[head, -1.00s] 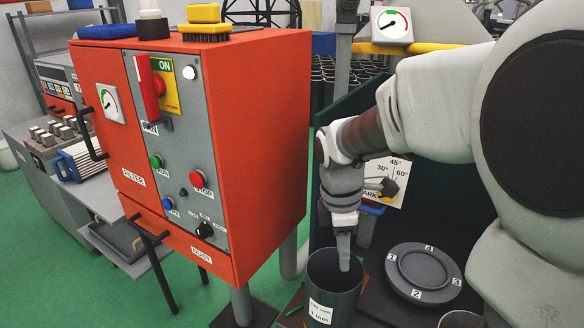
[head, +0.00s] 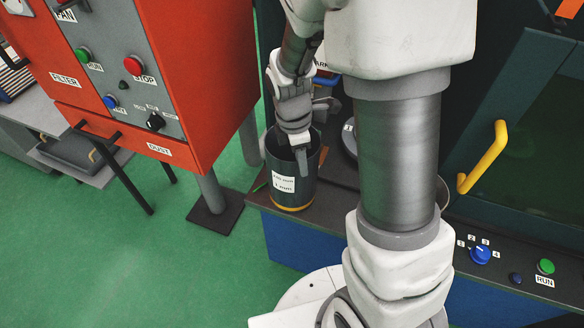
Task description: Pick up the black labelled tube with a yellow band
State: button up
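The black tube (head: 290,192) stands upright near the left front corner of the dark bench. It has an open top, a white label on its front and a yellow band around its base. My gripper (head: 301,160) points down at the tube's mouth. One grey finger shows at the opening, reaching below the far rim. The other finger is not clearly visible, so I cannot tell the gap between them or whether they touch the tube wall.
A red cabinet (head: 170,75) with buttons and a front handle stands to the left. My arm hides much of the bench to the right. A yellow handle (head: 483,157) and a control panel with a blue knob (head: 480,255) are at the right. Green floor (head: 130,255) is clear in front.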

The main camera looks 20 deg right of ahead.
notch_tip(320, 180, down, 4)
jog(key=shift+f, duration=0.1)
jog(key=shift+c, duration=0.2)
grip_shut()
dwell(1.3)
